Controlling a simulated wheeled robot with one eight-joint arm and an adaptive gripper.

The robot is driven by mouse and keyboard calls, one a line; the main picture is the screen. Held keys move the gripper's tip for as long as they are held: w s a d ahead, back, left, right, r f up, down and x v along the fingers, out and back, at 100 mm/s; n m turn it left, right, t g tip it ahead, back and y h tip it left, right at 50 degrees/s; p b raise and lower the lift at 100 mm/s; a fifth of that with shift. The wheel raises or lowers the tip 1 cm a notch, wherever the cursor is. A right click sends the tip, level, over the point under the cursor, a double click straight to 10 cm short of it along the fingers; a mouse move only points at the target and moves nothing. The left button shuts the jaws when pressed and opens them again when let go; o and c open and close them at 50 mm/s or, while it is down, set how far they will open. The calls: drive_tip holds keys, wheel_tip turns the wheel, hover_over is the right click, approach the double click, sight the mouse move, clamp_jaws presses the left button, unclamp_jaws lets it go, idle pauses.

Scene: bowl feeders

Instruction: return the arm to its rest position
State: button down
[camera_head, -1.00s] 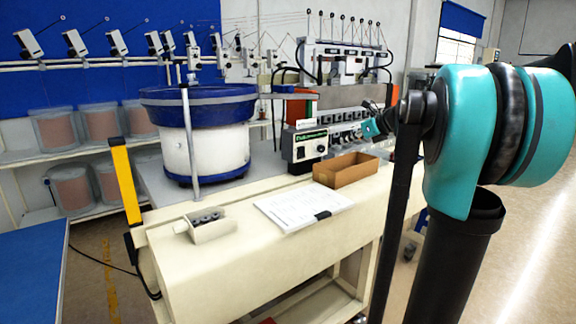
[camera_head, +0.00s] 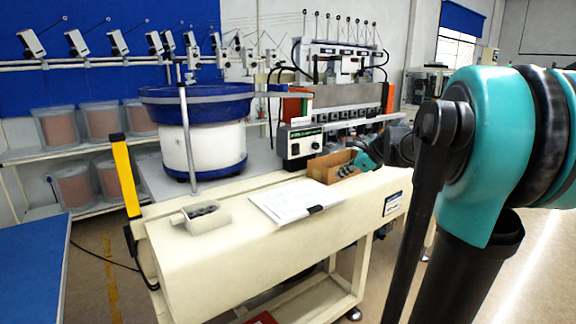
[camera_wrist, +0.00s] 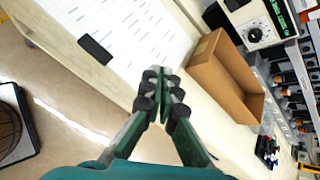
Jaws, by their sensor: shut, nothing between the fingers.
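My gripper (camera_wrist: 160,92) is in the middle of the wrist view, its two fingers together with nothing between them. It is above the front edge of the cream bench, beside the brown cardboard box (camera_wrist: 222,78) and apart from the white paper sheets (camera_wrist: 125,30). In the head view my teal and black arm fills the right side. The gripper (camera_head: 350,170) shows there only small, in front of the cardboard box (camera_head: 322,168), and its fingers are hard to make out.
Open floor (camera_wrist: 70,95) lies in front.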

drive_tip(key=s+d+f+n+g+h, duration=0.1)
drive_tip(key=s+f+n+g+h, duration=0.2)
drive_tip(key=s+f+n, duration=1.9)
drive_tip(key=s+f+h, duration=0.3)
drive_tip(key=s+f, duration=0.2)
drive_tip(key=s, duration=0.1)
drive_tip(key=shift+s+d+f+g, duration=0.15)
drive_tip(key=shift+s+f+g, duration=0.05)
drive_tip(key=shift+s+g, duration=0.2)
